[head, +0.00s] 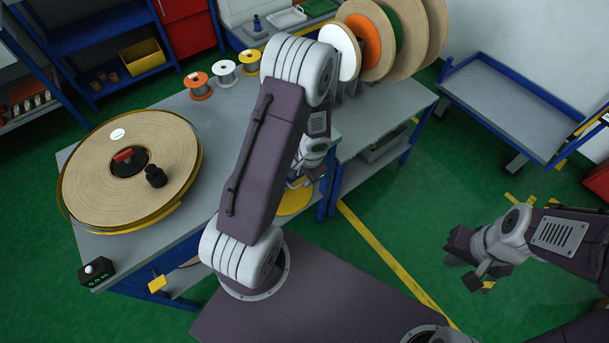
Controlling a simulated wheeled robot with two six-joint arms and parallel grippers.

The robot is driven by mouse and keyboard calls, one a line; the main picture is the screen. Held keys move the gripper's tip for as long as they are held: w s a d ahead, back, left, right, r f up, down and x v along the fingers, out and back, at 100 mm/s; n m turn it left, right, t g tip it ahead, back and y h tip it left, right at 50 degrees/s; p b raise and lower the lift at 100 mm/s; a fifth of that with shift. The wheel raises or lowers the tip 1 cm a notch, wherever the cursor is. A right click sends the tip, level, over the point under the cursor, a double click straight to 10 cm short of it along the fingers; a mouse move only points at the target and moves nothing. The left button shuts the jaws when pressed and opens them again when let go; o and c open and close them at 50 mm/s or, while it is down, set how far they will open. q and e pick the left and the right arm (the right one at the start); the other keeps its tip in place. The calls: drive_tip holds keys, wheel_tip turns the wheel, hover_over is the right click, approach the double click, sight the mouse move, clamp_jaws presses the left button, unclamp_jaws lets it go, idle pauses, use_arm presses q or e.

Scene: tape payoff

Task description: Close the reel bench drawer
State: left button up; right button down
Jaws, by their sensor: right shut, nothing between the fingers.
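The reel bench (216,211) has a grey top and a blue frame. Its drawer is not clearly visible; my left arm covers much of the bench front. A round yellow disc (295,203) shows low at the bench's right end, partly behind my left arm. My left gripper (298,183) points down just above this disc in the picture. Its fingers are small and mostly hidden, so I cannot tell whether they touch anything. My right gripper (461,260) is shut and empty, over the green floor at the right, apart from the bench.
A large tan tape reel (88,178) lies on the bench, with small spools (223,72) behind. A small black box (97,272) sits at the front left corner. Upright discs (408,45) stand on a side bench. A blue-framed cart (510,105) is at right.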

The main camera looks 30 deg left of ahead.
use_arm(q)
wheel_tip(320, 180, up, 8)
drive_tip(key=d+p, duration=0.1)
drive_tip(key=p, duration=0.2)
drive_tip(key=shift+s+d+p, duration=0.2)
drive_tip(key=shift+s+p, duration=0.1)
drive_tip(key=shift+p, duration=0.1)
wheel_tip(320, 180, up, 13)
drive_tip(key=d+n+t+p, duration=0.2)
drive_tip(key=d+p, duration=0.1)
drive_tip(key=s+d+n+g+h, duration=0.1)
drive_tip(key=s+d+n+h, duration=0.1)
drive_tip(key=s, duration=0.6)
drive_tip(key=shift+s+d+r+n+g, duration=0.3)
drive_tip(key=shift+s+d+r+n, duration=0.15)
drive_tip(key=shift+d, duration=0.35)
